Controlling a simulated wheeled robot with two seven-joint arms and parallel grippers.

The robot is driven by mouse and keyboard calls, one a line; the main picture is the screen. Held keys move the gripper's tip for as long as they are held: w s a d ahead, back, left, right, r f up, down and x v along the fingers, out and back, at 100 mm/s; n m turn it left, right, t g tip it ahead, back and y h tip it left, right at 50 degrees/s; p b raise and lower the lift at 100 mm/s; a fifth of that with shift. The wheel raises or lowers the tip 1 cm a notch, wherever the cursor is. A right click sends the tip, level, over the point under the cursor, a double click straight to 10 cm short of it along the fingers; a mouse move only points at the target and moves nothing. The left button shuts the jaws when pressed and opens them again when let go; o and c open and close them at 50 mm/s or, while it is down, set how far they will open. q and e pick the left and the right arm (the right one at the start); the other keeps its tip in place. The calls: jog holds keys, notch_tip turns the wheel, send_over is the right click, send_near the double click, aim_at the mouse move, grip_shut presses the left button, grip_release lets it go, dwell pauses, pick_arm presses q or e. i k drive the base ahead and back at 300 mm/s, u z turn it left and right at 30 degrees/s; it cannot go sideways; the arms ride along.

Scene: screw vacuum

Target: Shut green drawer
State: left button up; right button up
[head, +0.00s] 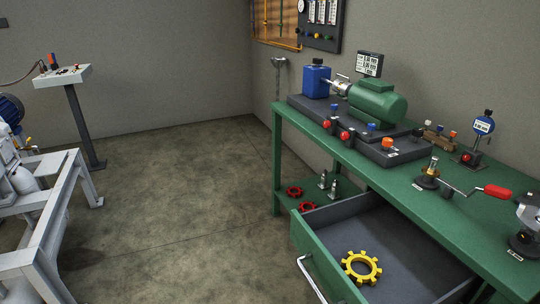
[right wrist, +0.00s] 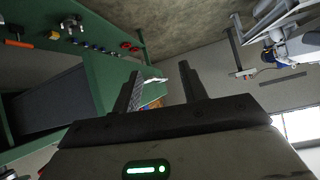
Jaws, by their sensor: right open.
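The green drawer (head: 318,262) of the green workbench stands pulled out in the head view, with its dark grey inside showing. A pale bar handle (head: 312,280) is on its front. A yellow gear-shaped wheel (head: 361,266) lies inside it. In the right wrist view my right gripper (right wrist: 160,82) is open, with nothing seen between its fingers. The drawer's dark inside (right wrist: 45,105) shows to the left of the fingers there. I cannot tell how far the fingertips are from the drawer front. Neither gripper shows in the head view.
The bench top (head: 450,207) carries a green motor (head: 377,103) with a blue block, a red-handled crank (head: 495,191) and a dial gauge (head: 484,125). Red wheels (head: 305,206) lie on the lower shelf. The floor (head: 180,200) left of the bench is clear up to a grey frame (head: 50,225).

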aim_at(416, 268)
jog(key=z, duration=0.75)
jog(key=k, duration=0.45)
jog(key=u, duration=0.3)
